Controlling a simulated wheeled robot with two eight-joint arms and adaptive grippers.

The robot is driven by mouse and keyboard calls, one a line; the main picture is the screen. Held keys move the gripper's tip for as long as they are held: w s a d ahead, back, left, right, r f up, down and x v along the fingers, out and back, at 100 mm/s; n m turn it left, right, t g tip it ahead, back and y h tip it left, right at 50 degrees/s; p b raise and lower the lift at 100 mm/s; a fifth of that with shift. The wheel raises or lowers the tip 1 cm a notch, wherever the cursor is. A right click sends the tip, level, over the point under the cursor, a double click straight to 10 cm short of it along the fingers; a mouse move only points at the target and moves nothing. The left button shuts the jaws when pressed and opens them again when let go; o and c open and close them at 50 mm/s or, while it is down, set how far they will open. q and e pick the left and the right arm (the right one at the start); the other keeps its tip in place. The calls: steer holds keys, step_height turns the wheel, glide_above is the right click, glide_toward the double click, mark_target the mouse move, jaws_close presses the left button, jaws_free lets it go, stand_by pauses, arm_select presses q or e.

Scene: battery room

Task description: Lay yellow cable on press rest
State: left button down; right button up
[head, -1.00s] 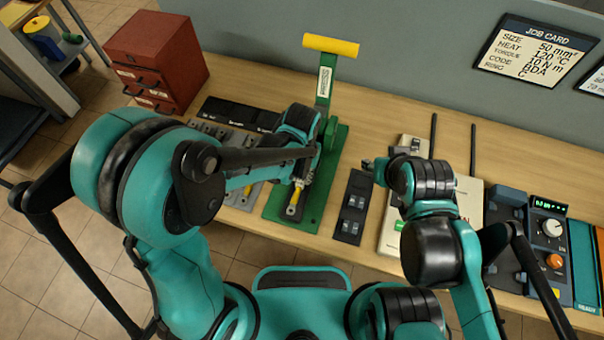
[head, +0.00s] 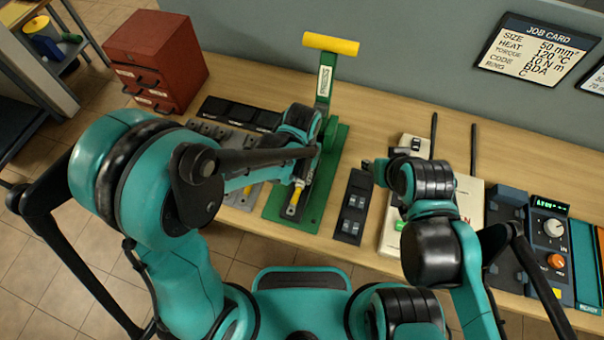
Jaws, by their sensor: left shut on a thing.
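The green press (head: 326,88) with a yellow lever handle stands on a green base plate (head: 331,172) at the middle of the bench. My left gripper (head: 302,182) is low over the front of the base plate, shut on the yellow cable (head: 293,205). The cable's yellow part shows just below the fingers, over the plate; whether it touches the rest is hidden by my arm. My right gripper (head: 372,166) is in the air over the bench, right of the press, small and partly hidden; its jaws cannot be made out.
A black strip with small parts (head: 352,207) lies right of the press. A grey tray (head: 236,143) and black bins (head: 240,113) are left of it. A red drawer cabinet (head: 157,60) stands at the back left. A control box (head: 551,240) is at the right.

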arm_select(q)
steer(key=shift+f+b, duration=0.3)
steer(key=shift+f, duration=0.05)
steer(key=c, duration=1.3)
jaws_free()
step_height(320, 180, up, 12)
